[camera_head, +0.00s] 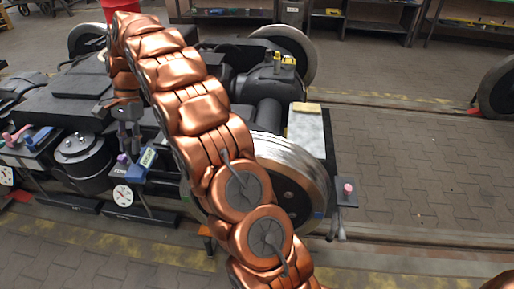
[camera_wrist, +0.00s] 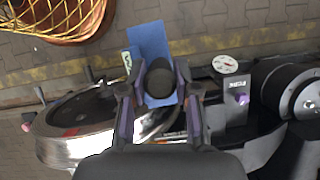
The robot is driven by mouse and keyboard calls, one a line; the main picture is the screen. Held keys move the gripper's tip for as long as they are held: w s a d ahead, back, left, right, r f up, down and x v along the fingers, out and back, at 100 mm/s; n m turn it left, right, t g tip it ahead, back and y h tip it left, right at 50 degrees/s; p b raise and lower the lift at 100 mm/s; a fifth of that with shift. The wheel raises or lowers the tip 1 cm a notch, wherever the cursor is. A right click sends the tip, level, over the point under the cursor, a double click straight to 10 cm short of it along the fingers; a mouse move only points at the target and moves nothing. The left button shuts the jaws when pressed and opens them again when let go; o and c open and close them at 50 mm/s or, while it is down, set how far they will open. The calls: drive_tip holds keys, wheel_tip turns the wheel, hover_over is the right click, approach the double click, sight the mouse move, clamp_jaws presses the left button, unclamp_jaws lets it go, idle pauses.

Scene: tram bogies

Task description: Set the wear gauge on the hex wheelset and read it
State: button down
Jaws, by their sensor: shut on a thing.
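My gripper (camera_head: 130,138) is shut on a blue gauge (camera_head: 147,158) with a small display. In the wrist view my gripper (camera_wrist: 160,98) has one finger on each side of the gauge's dark round knob, and the blue plate of the gauge (camera_wrist: 148,38) sticks out beyond. A steel wheel (camera_head: 295,165) with a bright rim stands at the bogie's near right, partly hidden by my arm. In the wrist view this wheel (camera_wrist: 75,148) lies lower left, partly behind the fingers. I cannot tell whether the gauge touches it, nor make out any hex mark.
A white dial (camera_head: 123,195) with a purple knob (camera_head: 122,158) is close to my gripper, beside a black cylinder (camera_head: 85,160). A bracket with a pink knob (camera_head: 348,187) stands right of the wheel. A wire basket (camera_wrist: 62,18) is on the floor.

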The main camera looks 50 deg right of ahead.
drive_tip(key=s+d+m+t+h+p, duration=0.1)
drive_tip(key=s+d+m+t, duration=0.3)
drive_tip(key=d+m, duration=0.55)
drive_tip(key=s+d+m+t+h, duration=0.1)
drive_tip(key=s+d+m+t, duration=0.1)
drive_tip(key=s+d+m, duration=0.6)
drive_tip(key=d+f, duration=0.2)
drive_tip(key=d, duration=0.7)
drive_tip(key=d+f+m, duration=0.1)
drive_tip(key=d+f, duration=0.2)
drive_tip(key=d, duration=0.6)
drive_tip(key=shift+f+b, duration=0.3)
drive_tip(key=shift+b, duration=0.05)
drive_tip(key=shift+s+f, duration=0.15)
drive_tip(key=c, duration=0.9)
unclamp_jaws()
drive_tip(key=shift+f, duration=0.1)
drive_tip(key=shift+o, duration=0.2)
drive_tip(key=shift+d, duration=0.1)
